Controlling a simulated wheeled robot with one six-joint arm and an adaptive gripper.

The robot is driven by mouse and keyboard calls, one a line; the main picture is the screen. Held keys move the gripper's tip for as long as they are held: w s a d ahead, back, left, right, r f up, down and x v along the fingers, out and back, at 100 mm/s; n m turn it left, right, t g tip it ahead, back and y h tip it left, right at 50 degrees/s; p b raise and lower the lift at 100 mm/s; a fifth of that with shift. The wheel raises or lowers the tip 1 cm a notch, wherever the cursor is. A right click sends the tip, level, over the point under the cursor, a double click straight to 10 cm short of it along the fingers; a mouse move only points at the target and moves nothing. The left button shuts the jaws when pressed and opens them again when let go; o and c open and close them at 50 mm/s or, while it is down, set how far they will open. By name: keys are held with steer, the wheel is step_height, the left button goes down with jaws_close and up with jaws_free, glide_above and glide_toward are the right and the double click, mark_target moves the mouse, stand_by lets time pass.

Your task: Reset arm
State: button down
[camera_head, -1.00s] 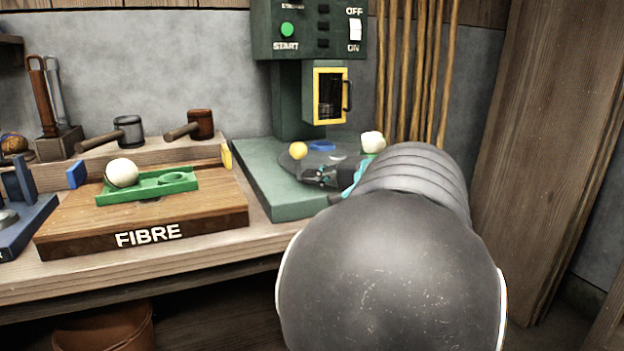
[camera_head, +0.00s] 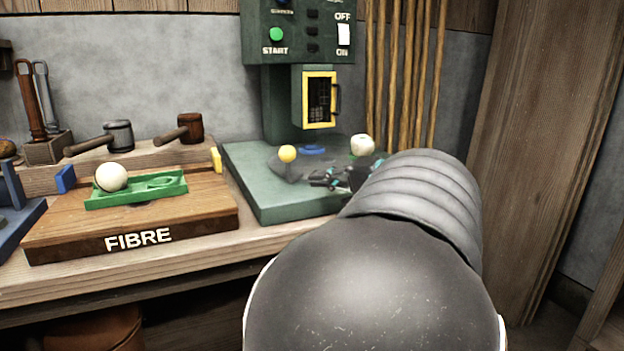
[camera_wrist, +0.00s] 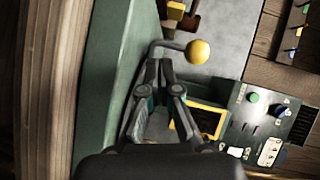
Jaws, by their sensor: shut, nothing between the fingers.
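My gripper (camera_head: 318,182) is shut and empty. In the head view it reaches in from the right, over the base of the green machine (camera_head: 265,190). In the wrist view the two fingers (camera_wrist: 159,66) meet at their tips. A yellow ball knob (camera_head: 287,153) on a bent grey lever stands left of and beyond the gripper. The knob also shows in the wrist view (camera_wrist: 198,51), just right of the fingertips and apart from them. My arm hides the machine's right side.
The machine has a yellow-framed door (camera_head: 319,99), a green START button (camera_head: 277,34) and a white switch (camera_head: 343,35). A whitish rounded thing (camera_head: 362,145) stands near my arm. On the left, a wooden FIBRE block (camera_head: 190,215) carries a green tray (camera_head: 135,199) with a white ball (camera_head: 111,177).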

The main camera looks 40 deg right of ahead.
steer(key=s+a+r, duration=0.1)
steer(key=s+a, duration=0.1)
steer(key=s, duration=0.4)
steer(key=shift+s+a+r, duration=0.15)
steer(key=shift+s+a, duration=0.05)
steer(key=shift+a, duration=0.15)
